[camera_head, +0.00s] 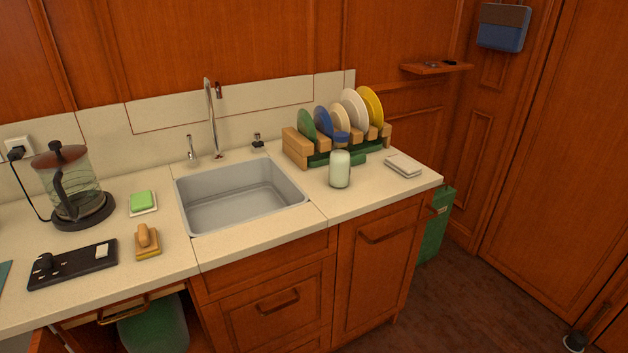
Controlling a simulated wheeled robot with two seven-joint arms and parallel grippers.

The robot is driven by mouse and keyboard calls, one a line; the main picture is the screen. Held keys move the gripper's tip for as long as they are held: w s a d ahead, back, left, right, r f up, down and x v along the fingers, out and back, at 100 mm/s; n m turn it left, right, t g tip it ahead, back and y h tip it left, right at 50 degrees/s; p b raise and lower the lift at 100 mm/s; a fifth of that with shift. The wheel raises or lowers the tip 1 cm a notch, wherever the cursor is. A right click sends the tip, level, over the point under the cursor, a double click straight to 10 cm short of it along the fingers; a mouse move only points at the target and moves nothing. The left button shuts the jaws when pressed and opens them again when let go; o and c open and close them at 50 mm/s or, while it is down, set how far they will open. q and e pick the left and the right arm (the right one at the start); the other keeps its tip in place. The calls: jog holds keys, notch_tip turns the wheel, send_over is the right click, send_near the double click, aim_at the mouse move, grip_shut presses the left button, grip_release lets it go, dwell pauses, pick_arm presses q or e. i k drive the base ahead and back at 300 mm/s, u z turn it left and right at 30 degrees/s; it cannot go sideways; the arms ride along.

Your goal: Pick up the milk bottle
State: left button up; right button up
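The milk bottle (340,169) stands upright on the counter to the right of the sink. It has a pale whitish-green body and a blue cap. It stands just in front of the wooden dish rack, and nothing hides it from the front. Neither of my grippers shows in the head view.
The dish rack (297,146) holds several coloured plates behind the bottle. A sink (240,194) with a tall faucet (211,115) lies to the left. Folded white cloths or a pad (404,165) lie to the right. A glass kettle (74,186) stands far left. Counter in front of the bottle is clear.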

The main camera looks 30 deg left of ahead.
aim_at(340, 157)
jog(key=u, duration=1.1)
jog(key=i, duration=0.25)
jog(key=z, duration=0.4)
